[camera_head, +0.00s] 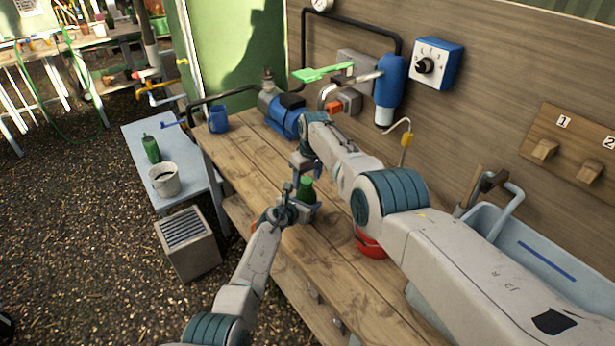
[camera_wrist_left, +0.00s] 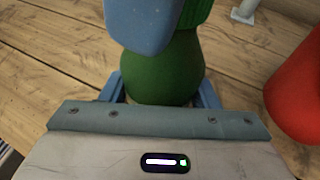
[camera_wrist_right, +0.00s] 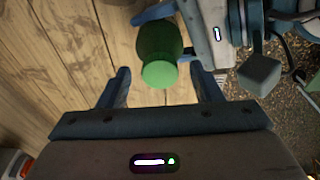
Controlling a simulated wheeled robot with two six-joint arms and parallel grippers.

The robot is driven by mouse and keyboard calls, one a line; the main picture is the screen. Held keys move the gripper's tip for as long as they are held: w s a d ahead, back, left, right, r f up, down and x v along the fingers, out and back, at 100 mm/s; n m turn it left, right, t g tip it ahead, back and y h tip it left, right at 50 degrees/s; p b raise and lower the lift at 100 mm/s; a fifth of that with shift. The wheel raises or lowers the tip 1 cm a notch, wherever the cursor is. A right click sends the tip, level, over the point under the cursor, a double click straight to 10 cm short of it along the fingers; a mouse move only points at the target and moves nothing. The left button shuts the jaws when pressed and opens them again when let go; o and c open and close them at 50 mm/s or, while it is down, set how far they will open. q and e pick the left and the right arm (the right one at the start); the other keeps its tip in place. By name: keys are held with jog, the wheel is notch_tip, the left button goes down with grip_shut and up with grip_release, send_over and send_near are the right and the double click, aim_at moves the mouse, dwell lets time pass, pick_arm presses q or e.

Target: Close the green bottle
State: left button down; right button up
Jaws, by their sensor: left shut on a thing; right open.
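The green bottle (camera_head: 307,189) stands upright above the wooden bench. My left gripper (camera_head: 296,208) is shut around its body; the left wrist view shows the bottle (camera_wrist_left: 165,72) between the blue fingers. A ribbed green cap (camera_wrist_left: 196,12) shows at the top of the bottle, partly hidden behind a blue finger of my right gripper. In the right wrist view the cap's light green top (camera_wrist_right: 158,74) lies between the spread fingers of my right gripper (camera_wrist_right: 160,82), apparently without contact. My right gripper is open just above the bottle. Whether the cap is fully tight cannot be told.
A red container (camera_head: 370,242) stands to the right of the bottle, partly behind my right arm. A blue mug (camera_head: 218,119) and a blue vise (camera_head: 285,122) are at the bench's far end. Another green bottle (camera_head: 151,148) and a white pot (camera_head: 164,180) stand on a side table.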

jog(key=shift+r, duration=0.15)
jog(key=shift+r, duration=0.8)
notch_tip(320, 180, up, 10)
jog(key=s+d, duration=0.1)
jog(key=shift+s, duration=0.2)
pick_arm(q)
jog(key=shift+c, duration=2.1)
grip_release()
jog(key=shift+s+a, duration=0.1)
pick_arm(e)
jog(key=shift+r, duration=0.1)
pick_arm(q)
jog(key=shift+s+a+r+p, duration=0.15)
jog(key=shift+s+r+p, duration=0.05)
jog(key=shift+s+p, duration=0.1)
jog(key=p+v, duration=0.1)
jog(key=v, duration=0.9)
pick_arm(e)
jog(key=shift+r, duration=0.85)
